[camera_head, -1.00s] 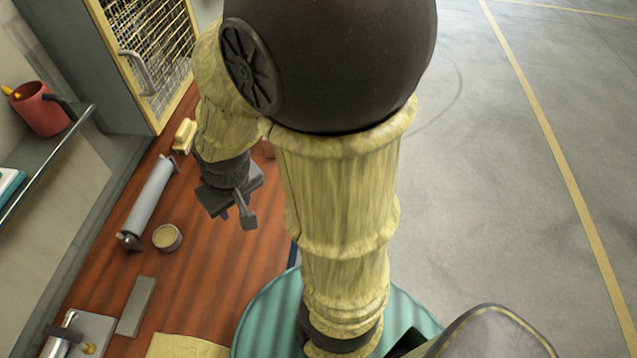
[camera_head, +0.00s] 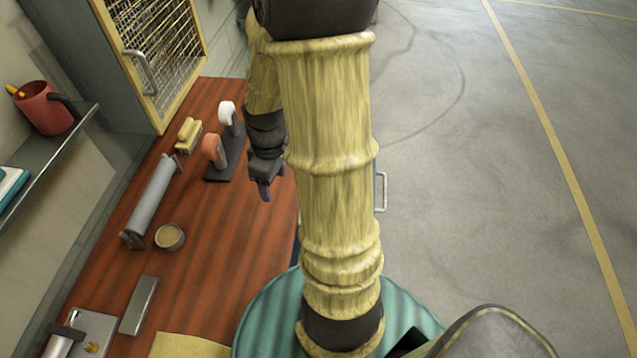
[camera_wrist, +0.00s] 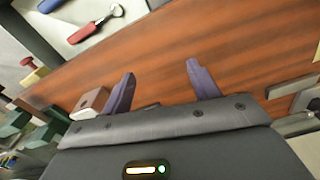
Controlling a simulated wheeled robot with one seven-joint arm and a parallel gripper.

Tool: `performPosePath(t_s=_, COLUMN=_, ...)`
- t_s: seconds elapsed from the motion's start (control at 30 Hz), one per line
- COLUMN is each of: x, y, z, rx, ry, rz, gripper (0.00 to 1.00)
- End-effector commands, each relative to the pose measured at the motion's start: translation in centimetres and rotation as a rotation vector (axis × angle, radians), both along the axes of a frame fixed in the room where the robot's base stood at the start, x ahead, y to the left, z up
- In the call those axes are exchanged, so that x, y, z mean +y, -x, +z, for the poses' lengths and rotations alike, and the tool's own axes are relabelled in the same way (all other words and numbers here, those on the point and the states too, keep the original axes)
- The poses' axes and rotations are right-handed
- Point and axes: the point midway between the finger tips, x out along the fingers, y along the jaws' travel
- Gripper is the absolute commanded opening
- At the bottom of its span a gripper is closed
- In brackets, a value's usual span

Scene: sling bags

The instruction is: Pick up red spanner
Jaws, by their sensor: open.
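A tool with a red handle and a silver end, which looks like the red spanner (camera_wrist: 95,24), lies on a pale surface beyond the wooden bench edge, at the top left of the wrist view. I cannot make it out in the head view. My gripper (camera_wrist: 162,84) has its two dark purple fingers spread apart with nothing between them. The spanner is well ahead of the fingers and to their left, not touching them. In the head view my gripper (camera_head: 265,188) hangs over the right side of the bench, partly hidden by my arm.
The wooden bench (camera_head: 225,265) holds a grey cylinder tool (camera_head: 151,203), a round tin (camera_head: 169,237), a brush (camera_head: 188,134), a dark stand (camera_head: 224,165) with white and orange parts, and a grey block (camera_head: 139,305). A mesh cabinet (camera_head: 160,50) stands behind. A red mug (camera_head: 42,108) is on the shelf.

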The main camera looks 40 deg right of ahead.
Motion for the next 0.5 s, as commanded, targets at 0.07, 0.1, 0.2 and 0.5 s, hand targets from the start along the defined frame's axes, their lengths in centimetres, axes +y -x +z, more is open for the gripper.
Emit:
performPosePath(t_s=0.07, x=-2.1, y=0.0, z=-0.9, rx=0.018, ry=-0.028, rz=0.063, gripper=0.61)
performPosePath(t_s=0.1, x=-2.9, y=0.0, z=-1.3, rx=0.023, ry=-0.043, rz=0.103, gripper=0.61)
performPosePath(t_s=0.2, x=-5.3, y=0.2, z=-2.4, rx=0.027, ry=-0.084, rz=0.201, gripper=0.61)
performPosePath(t_s=0.5, x=-12.3, y=1.7, z=-5.1, rx=-0.059, ry=-0.213, rz=0.478, gripper=0.61)
